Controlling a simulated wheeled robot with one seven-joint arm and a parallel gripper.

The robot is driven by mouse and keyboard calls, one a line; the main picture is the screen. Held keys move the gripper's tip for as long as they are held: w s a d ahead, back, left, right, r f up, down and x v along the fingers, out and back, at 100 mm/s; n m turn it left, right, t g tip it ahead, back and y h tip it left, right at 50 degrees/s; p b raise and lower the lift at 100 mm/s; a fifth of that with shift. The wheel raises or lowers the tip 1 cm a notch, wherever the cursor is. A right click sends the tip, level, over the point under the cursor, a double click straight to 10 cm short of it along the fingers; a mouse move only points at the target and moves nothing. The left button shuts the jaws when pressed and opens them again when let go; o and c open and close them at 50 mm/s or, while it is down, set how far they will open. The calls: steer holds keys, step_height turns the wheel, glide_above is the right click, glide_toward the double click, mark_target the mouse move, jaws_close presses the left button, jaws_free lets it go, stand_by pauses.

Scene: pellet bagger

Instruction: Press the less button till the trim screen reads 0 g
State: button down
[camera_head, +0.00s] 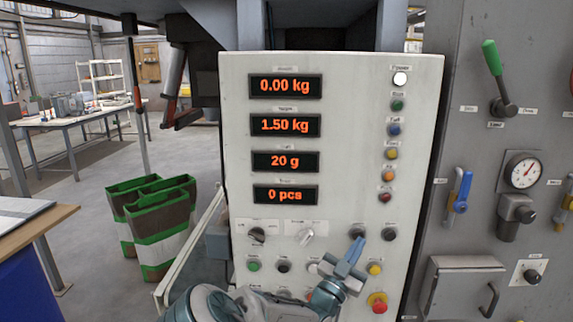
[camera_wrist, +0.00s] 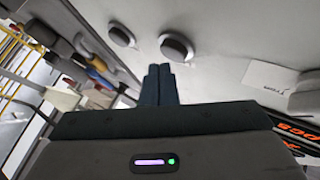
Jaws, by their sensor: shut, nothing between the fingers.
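The trim screen (camera_head: 285,161), the only one in grams, reads 20 g in orange on the panel. My gripper (camera_head: 359,245) is shut and empty, its blue fingertips just below a dark round button (camera_head: 357,233) at the panel's lower right. A second dark button (camera_head: 389,234) is to its right. The labels are too small to read, so I cannot tell which is the less button. In the wrist view the shut fingers (camera_wrist: 161,72) point at the panel, near a dark round button (camera_wrist: 177,47); another (camera_wrist: 120,35) is to the left. Contact cannot be told.
Other screens read 0.00 kg (camera_head: 285,86), 1.50 kg (camera_head: 285,125) and 0 pcs (camera_head: 285,194). Two selector knobs (camera_head: 257,235) (camera_head: 305,237), several coloured buttons and a red emergency stop (camera_head: 378,302) surround my gripper. Green-and-white bags (camera_head: 160,225) stand on the floor at left.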

steer(key=shift+w, duration=0.25)
steer(key=shift+w, duration=0.3)
stand_by(0.5)
steer(key=shift+s+b, duration=0.35)
steer(key=shift+s, duration=0.4)
steer(key=s, duration=0.6)
stand_by(0.5)
